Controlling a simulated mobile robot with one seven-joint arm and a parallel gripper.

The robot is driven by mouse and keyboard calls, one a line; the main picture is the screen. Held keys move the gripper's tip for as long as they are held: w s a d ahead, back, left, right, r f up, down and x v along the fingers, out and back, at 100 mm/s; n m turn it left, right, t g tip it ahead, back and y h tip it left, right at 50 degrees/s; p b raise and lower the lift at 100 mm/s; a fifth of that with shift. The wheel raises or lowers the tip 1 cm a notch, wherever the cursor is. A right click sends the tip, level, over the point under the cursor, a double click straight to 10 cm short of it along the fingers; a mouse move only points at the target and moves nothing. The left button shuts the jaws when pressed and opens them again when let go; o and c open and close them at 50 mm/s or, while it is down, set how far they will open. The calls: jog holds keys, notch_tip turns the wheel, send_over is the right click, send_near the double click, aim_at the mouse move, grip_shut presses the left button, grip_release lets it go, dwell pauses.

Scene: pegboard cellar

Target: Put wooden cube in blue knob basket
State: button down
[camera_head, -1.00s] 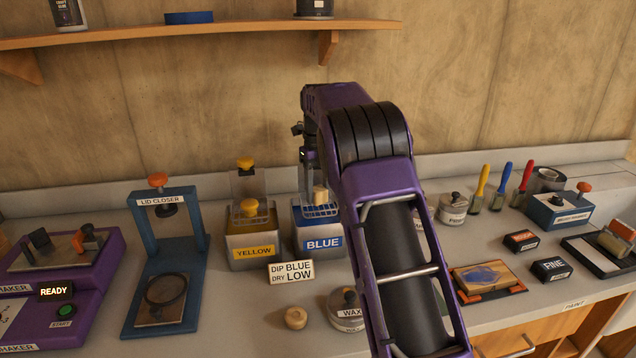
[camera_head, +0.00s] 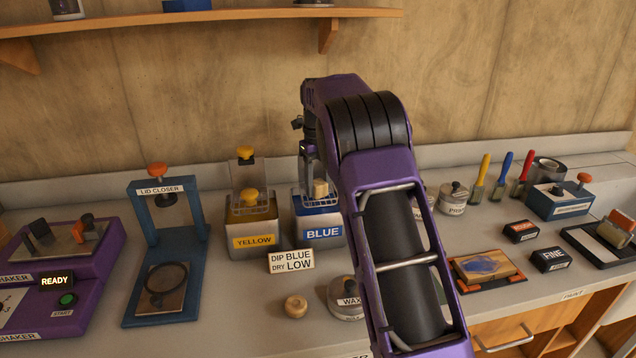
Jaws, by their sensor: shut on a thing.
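The wooden cube (camera_head: 320,188) is a small pale block just above or inside the wire basket (camera_head: 322,199) at the top of the blue-labelled tank (camera_head: 319,248). My gripper (camera_head: 311,178) points down there, shut on the cube. My arm hides most of the fingers and the right side of the basket. I cannot tell whether the cube touches the basket floor. No blue knob shows; my arm covers that area.
The yellow tank (camera_head: 253,242) with its yellow knob stands close on the left. A dip sign (camera_head: 291,260), a round wooden piece (camera_head: 295,306) and a wax tin (camera_head: 345,306) are in front. The lid closer (camera_head: 160,188) is further left.

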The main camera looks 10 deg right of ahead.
jog(key=shift+f, duration=0.1)
jog(key=shift+c, duration=1.5)
grip_release()
